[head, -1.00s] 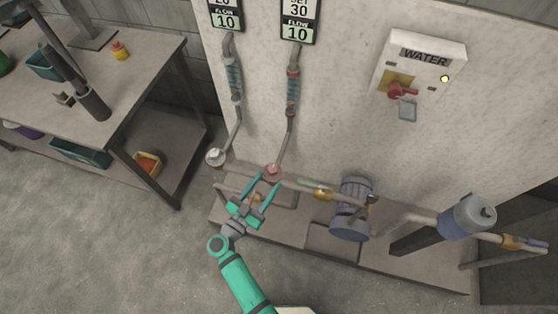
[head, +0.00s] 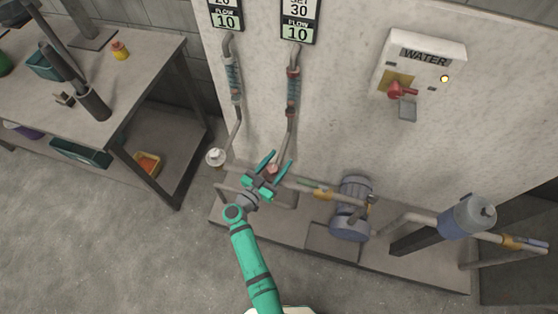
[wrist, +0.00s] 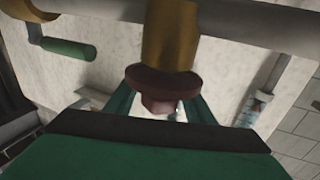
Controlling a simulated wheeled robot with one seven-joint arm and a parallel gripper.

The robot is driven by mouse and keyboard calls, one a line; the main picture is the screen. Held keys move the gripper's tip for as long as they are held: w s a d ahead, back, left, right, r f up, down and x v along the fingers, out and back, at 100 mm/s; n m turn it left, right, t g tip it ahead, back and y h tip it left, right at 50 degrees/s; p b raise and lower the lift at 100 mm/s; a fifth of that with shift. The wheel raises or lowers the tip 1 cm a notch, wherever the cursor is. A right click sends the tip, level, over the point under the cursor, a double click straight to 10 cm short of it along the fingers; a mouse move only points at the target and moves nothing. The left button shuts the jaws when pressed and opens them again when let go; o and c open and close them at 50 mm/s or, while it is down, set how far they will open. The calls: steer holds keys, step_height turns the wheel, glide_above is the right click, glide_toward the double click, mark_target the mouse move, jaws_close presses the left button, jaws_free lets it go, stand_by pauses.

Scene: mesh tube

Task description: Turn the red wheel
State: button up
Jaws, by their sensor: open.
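The red wheel (head: 272,169) sits at the foot of the right-hand pipe, low in front of the white wall. In the wrist view the red wheel (wrist: 160,84) is a dull red disc with a hub, below a brass-coloured fitting (wrist: 170,38). My gripper (head: 270,163) is open, with its teal fingers on either side of the wheel. In the wrist view the fingers show left and right of the hub, partly hidden behind my gripper's body. I cannot tell whether they touch the wheel.
A white round wheel (head: 216,157) is on the pipe to the left. A blue-grey pump (head: 351,208) and a horizontal pipe are to the right. A WATER box (head: 418,65) with a red switch hangs on the wall. A workbench (head: 120,75) stands at left. The floor in front is open.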

steer(key=shift+w+d, duration=0.15)
steer(key=c, duration=1.1)
steer(key=shift+o, duration=0.2)
